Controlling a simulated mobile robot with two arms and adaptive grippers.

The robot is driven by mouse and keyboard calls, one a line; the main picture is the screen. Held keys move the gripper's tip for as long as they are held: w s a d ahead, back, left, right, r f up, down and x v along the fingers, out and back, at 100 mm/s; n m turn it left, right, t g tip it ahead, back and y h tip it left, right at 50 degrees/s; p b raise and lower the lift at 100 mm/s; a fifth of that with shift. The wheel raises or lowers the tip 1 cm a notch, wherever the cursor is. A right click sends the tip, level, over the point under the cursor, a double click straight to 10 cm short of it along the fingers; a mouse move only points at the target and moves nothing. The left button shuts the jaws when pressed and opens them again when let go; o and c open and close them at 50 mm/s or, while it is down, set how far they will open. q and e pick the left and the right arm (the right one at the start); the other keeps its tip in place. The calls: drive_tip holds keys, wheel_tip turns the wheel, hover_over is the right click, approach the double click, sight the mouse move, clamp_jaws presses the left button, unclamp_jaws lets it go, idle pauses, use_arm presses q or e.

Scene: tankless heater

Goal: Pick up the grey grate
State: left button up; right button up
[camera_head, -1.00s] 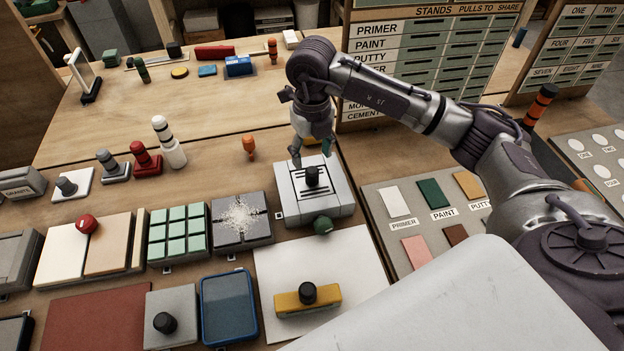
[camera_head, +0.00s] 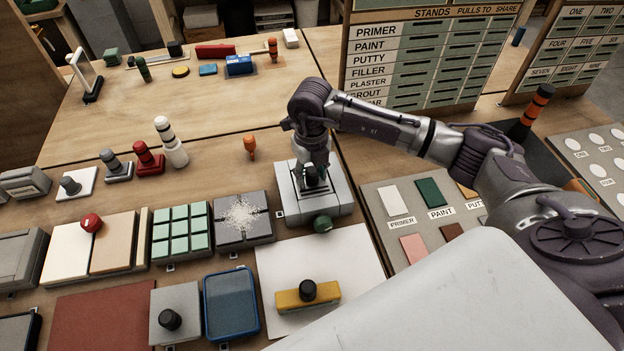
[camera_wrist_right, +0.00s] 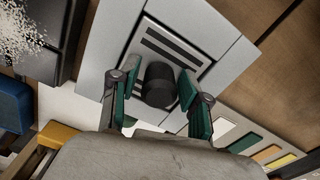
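The grey grate (camera_wrist_right: 178,50) is a square plate with dark slots and a black knob (camera_wrist_right: 158,84) in its middle. It lies in the top of a light grey box (camera_head: 304,214) on the bench. My right gripper (camera_wrist_right: 160,102) is over the grate, pointing down. Its two green-padded fingers stand on either side of the knob, open, with small gaps showing in the right wrist view. In the head view the right gripper (camera_head: 314,180) hides much of the grate. My left gripper is not in view.
A board of colour swatches (camera_head: 385,228) is to the right. An orange-tipped tool (camera_head: 250,145) stands behind.

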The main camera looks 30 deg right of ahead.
clamp_jaws()
drive_tip(key=shift+r, duration=0.2)
